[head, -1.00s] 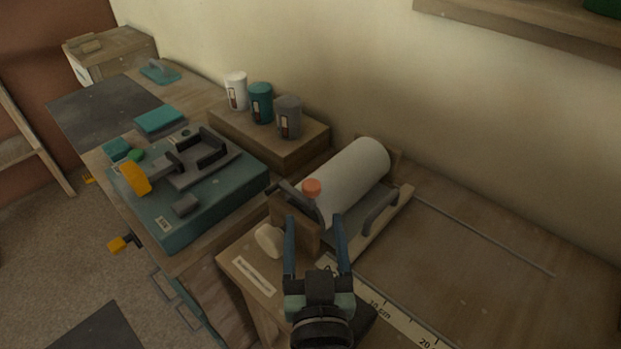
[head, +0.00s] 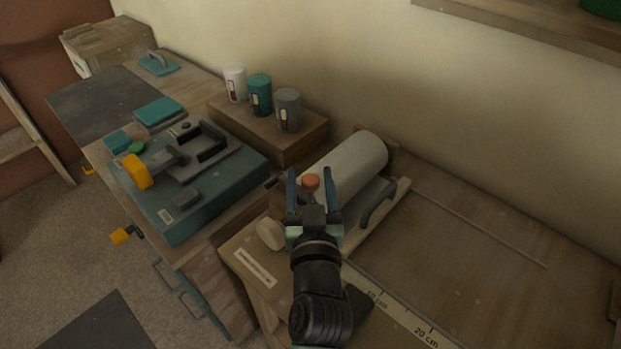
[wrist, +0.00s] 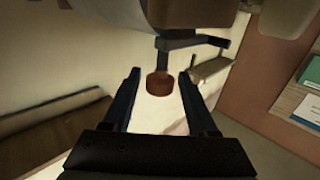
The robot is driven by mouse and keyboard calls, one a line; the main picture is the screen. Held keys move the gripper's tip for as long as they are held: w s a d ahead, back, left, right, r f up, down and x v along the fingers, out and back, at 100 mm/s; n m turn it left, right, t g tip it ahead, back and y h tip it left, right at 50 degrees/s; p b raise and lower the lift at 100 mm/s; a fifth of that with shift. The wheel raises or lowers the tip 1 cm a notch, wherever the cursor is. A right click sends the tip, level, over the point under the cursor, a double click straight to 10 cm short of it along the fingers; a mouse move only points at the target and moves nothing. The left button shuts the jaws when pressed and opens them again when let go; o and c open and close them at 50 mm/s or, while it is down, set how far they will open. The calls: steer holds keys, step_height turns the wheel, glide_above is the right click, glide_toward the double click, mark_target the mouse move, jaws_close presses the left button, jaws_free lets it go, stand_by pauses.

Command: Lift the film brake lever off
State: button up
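The film brake lever shows as a round orange-red knob (head: 311,181) on a dark arm, at the near end of the white film roll (head: 349,166). In the wrist view the knob (wrist: 160,84) hangs from the dark lever arm (wrist: 190,42). My gripper (head: 313,176) is open, with its two blue fingers on either side of the knob. In the wrist view the fingertips (wrist: 159,75) stand left and right of the knob with a gap on each side. Part of the lever arm is hidden behind my gripper in the head view.
A dark handle (head: 378,204) stands right of the roll. A cream knob (head: 270,234) is on the near left of the holder. Three cups (head: 260,94) stand on a wooden block (head: 268,138) behind. A teal case (head: 190,205) lies left. The bench at right is mostly clear.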

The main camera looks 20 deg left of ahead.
jaws_close()
stand_by(1.2)
